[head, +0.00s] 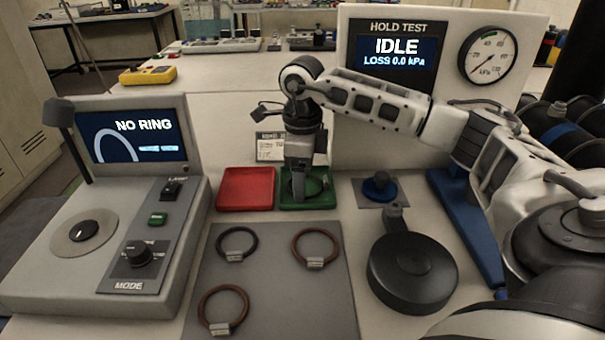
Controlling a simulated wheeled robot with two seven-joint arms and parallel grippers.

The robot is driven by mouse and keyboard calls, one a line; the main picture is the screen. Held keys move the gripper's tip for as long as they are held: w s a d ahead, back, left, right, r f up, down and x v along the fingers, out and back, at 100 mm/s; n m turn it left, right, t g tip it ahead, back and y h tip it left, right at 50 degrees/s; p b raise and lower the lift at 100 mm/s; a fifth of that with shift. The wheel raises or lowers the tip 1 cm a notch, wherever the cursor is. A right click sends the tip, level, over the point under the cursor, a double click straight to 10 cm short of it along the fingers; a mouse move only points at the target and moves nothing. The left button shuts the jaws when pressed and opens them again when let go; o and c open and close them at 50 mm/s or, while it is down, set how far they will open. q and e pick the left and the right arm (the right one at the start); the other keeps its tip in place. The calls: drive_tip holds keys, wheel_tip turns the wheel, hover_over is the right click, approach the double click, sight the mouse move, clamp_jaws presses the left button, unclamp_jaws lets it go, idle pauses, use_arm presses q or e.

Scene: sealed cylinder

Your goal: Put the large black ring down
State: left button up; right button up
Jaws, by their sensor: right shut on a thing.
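My right gripper (298,192) points down over the green tray (308,205), with its fingertips low inside the tray's outline. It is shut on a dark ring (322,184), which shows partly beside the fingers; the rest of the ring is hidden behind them. I cannot tell whether the ring touches the tray floor. Another black ring (253,242) with a small pale tag lies flat on the grey mat (275,290). My left gripper is not in view.
A red tray (245,189) stands left of the green one. Two brown rings (337,246) (205,300) lie on the mat. The tester reading "NO RING" (140,135) is at left. A round black lid-like part (412,272) and a blue knob (380,187) are at right.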

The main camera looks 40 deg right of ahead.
drive_tip(key=shift+f, duration=0.1)
drive_tip(key=o, duration=0.8)
drive_tip(key=shift+c, duration=0.2)
wheel_tip(320, 180, up, 12)
drive_tip(key=p, duration=0.1)
drive_tip(key=shift+r+p, duration=0.2)
drive_tip(key=shift+p, duration=0.1)
